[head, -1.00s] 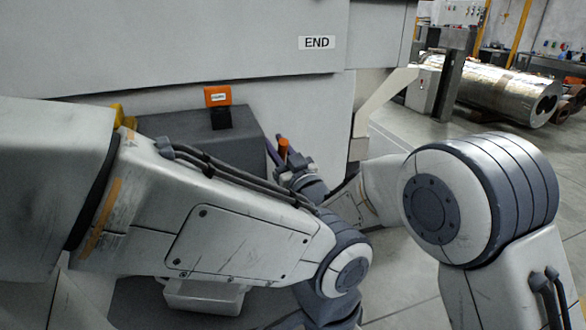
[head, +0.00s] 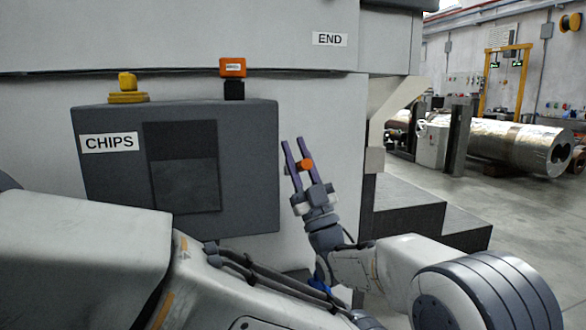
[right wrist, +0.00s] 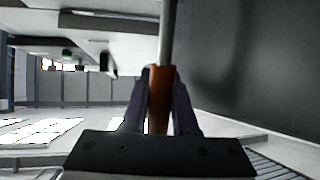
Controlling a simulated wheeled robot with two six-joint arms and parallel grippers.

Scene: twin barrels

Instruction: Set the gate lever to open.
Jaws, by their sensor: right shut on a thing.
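The gate lever shows as an orange grip (head: 305,165) just right of the grey CHIPS box (head: 255,165). It also shows in the right wrist view as an orange sleeve (right wrist: 160,88) on a thin grey rod (right wrist: 167,35). My right gripper (head: 294,148) points up with its purple fingers on both sides of the orange grip, shut on it. In the right wrist view its fingers (right wrist: 159,110) flank the sleeve closely. No open or closed marking for the lever is legible. Where the rod joins the machine is hidden. My left gripper is not in view.
An orange-topped black post (head: 233,78) and a yellow knob (head: 127,82) stand on top of the CHIPS box. An END label (head: 330,39) is on the white machine above. Dark steps (head: 420,215) stand at right, with open floor beyond and metal cylinders farther back.

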